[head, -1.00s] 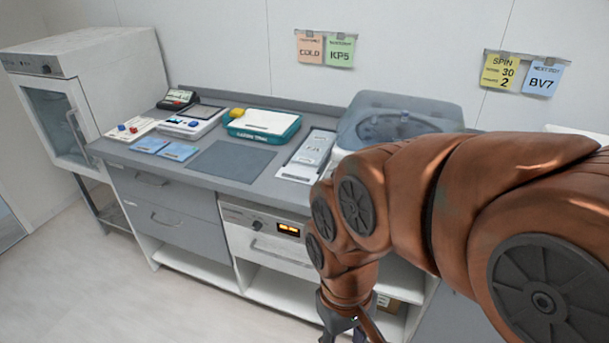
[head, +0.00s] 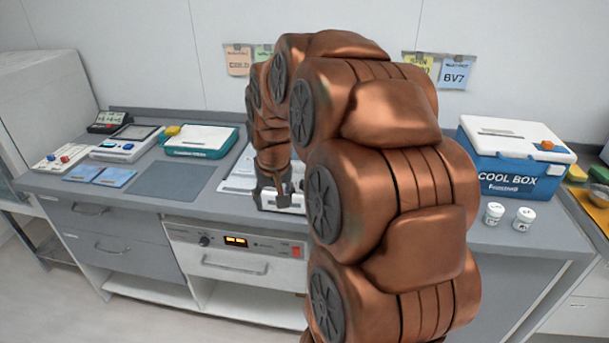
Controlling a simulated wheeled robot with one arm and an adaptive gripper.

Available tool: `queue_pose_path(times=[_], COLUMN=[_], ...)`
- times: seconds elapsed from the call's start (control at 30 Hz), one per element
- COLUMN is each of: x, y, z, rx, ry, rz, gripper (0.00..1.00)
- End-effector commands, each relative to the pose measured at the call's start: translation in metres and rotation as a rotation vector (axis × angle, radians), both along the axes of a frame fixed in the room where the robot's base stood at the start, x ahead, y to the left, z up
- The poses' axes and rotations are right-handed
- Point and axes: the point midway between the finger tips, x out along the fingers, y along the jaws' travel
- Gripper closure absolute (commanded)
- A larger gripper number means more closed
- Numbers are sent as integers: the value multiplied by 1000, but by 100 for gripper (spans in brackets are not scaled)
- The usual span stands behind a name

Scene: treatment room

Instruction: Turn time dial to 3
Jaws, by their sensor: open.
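No dial in view can be read as the time dial. One dark knob (head: 204,240) is on the front panel of a white drawer unit (head: 240,264), beside a lit orange display (head: 236,241); its marks are too small to read. The grey machine with a round lid, seen earlier on the counter, is now hidden behind my arm, with any dials on it. My gripper (head: 279,198) points down over the counter, in front of a white panel-like item (head: 238,181), apart from the knob. It is open, and nothing shows between its fingers.
The counter holds a dark mat (head: 168,181), a teal-edged tray (head: 200,140), blue cards (head: 114,177) and small devices at left. A blue cool box (head: 510,160) and two white jars (head: 524,219) stand at right. Wall notes include a partly covered yellow one (head: 420,69).

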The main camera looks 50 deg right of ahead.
Motion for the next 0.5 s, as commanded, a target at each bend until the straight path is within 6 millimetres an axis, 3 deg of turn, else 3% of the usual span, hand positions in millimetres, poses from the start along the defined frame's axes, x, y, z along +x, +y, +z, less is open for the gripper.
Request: queue_pose_path(times=[0.03, 0.2, 0.33, 0.5], x=[9, 27, 32, 34], y=[-27, -96, -129, -143], z=[4, 9, 11, 10], rx=[-10, -48, -69, -77], ry=[-23, -86, -117, -128], rz=[-45, -148, -195, -215], gripper=[40, 40, 40, 40])
